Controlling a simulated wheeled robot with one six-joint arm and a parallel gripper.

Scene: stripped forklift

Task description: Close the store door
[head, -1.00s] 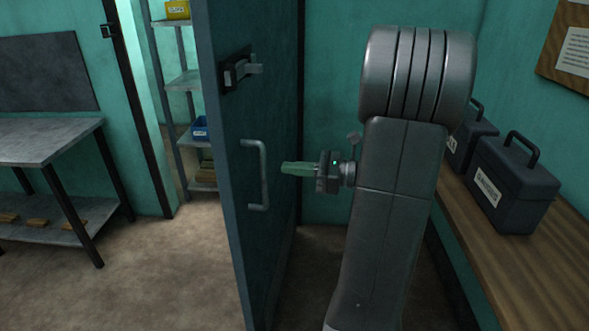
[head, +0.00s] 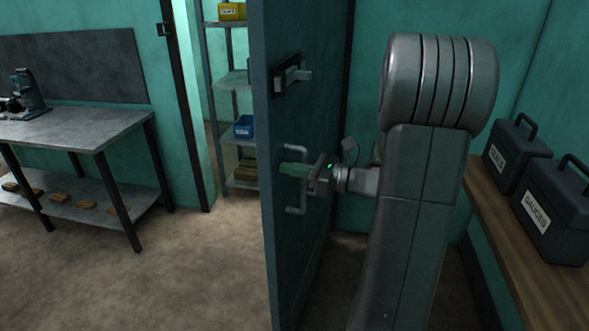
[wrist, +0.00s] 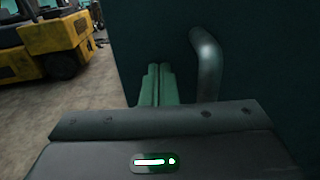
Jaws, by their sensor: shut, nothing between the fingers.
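The store door (head: 300,240) stands open, a dark teal panel with its free edge towards me. A grey bar handle (head: 298,209) and a latch (head: 291,75) are on its right-hand face. In the wrist view, the shut fingers (wrist: 154,86) point at the door panel (wrist: 260,60) just left of the handle (wrist: 208,68). I cannot tell whether they touch the door or the handle.
Store shelves (head: 232,79) with a yellow bin and a blue bin show through the doorway. A metal workbench (head: 75,128) stands at left. A wooden bench (head: 495,225) with dark toolboxes is at right. The floor left of the door is clear. The wrist view shows a yellow forklift (wrist: 50,44).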

